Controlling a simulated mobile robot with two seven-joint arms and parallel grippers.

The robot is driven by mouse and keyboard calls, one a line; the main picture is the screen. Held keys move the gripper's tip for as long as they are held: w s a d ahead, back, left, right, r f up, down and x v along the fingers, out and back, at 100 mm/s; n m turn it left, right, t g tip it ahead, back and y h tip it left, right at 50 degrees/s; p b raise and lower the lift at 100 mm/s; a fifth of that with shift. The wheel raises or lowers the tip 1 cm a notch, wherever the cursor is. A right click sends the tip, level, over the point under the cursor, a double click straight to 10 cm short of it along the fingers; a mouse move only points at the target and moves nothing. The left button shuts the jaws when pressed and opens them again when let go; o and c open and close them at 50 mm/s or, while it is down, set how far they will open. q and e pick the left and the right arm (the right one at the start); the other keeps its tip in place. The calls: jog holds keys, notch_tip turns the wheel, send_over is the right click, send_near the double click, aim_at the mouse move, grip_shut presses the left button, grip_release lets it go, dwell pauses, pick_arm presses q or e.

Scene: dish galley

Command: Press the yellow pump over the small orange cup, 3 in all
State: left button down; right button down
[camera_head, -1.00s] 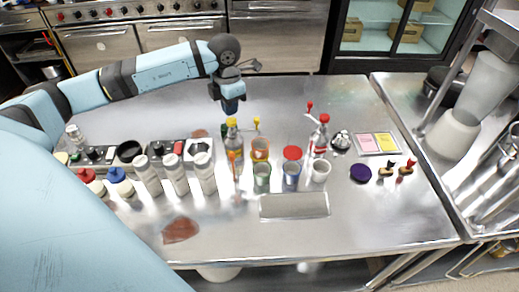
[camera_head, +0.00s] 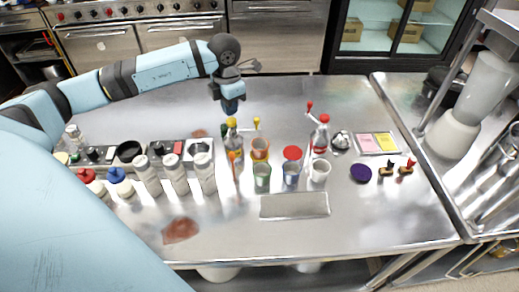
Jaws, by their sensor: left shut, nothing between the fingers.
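The yellow pump (camera_head: 232,122) tops a clear bottle left of centre on the steel table. Its yellow spout end (camera_head: 256,121) reaches out to the right. The small orange cup (camera_head: 260,155) stands below and to the right of the pump head, near the spout; I cannot tell what is inside it. My left gripper (camera_head: 231,107) is shut and empty, pointing down just above the yellow pump head. A narrow gap seems to show between them, but contact is hard to judge. My right gripper is not in view.
A green cup (camera_head: 262,178), a blue cup (camera_head: 291,176) and a white cup (camera_head: 320,171) stand near the orange one. A red-topped pump bottle (camera_head: 321,137) is to the right. Several white bottles crowd the left. A metal tray (camera_head: 294,206) lies in front.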

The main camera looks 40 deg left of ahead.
aim_at(231, 120)
pick_arm(q)
jog(key=shift+f, duration=0.1)
dwell(0.4)
jog(key=shift+f+b, duration=0.55)
jog(key=shift+f, duration=0.05)
jog(key=shift+f+b, duration=1)
jog(key=shift+f, duration=0.3)
jog(key=shift+r, duration=0.15)
jog(key=shift+r+p, duration=0.95)
jog(key=shift+r, duration=0.8)
jog(key=shift+f, duration=0.1)
